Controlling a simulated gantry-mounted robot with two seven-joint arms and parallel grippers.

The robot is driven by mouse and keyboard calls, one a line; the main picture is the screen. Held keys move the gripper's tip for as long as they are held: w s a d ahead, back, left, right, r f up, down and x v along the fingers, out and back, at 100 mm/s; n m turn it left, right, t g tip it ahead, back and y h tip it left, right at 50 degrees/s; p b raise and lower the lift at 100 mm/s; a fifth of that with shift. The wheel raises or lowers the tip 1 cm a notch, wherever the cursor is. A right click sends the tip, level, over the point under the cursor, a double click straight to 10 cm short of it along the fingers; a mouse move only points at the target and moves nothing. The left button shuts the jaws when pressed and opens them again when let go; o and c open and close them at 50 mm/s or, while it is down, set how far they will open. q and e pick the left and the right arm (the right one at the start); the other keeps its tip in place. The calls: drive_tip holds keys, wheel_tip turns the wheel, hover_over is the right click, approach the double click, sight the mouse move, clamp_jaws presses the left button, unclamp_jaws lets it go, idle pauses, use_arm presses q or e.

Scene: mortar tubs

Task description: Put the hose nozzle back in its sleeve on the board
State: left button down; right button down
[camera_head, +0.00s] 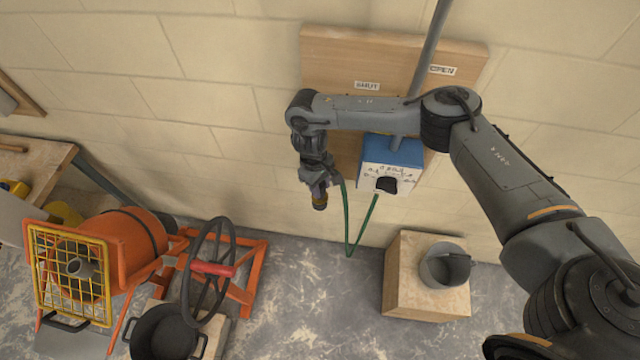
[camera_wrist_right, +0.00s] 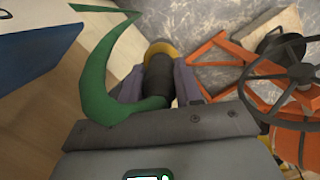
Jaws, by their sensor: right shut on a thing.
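My right gripper (camera_head: 320,181) is shut on the hose nozzle (camera_head: 320,202), a dark piece with a yellowish band that points down. It is in front of the wall, left of the blue and white control box. In the right wrist view the nozzle (camera_wrist_right: 160,72) sits between the two fingers (camera_wrist_right: 158,90). The green hose (camera_head: 352,243) hangs from the gripper in a loop and rises toward the control box. The wooden board (camera_head: 340,55) is on the wall behind my arm. I cannot make out the sleeve. My left gripper is not in view.
A wooden block (camera_head: 400,280) bears a grey bucket (camera_head: 437,268). An orange mixer (camera_head: 125,240) with a handwheel (camera_head: 190,275) and a black tub (camera_head: 160,335) stand at left. Floor between is clear.

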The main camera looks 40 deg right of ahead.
drive_tip(key=c, duration=0.7)
unclamp_jaws()
drive_tip(key=shift+o, duration=0.2)
drive_tip(key=r, duration=0.3)
drive_tip(key=w+r+p, duration=0.1)
drive_tip(key=r, duration=0.5)
drive_tip(key=shift+w+a+r+p, duration=0.15)
drive_tip(key=shift+w+p, duration=0.1)
drive_tip(key=shift+p, duration=0.15)
drive_tip(key=shift+r, duration=0.7)
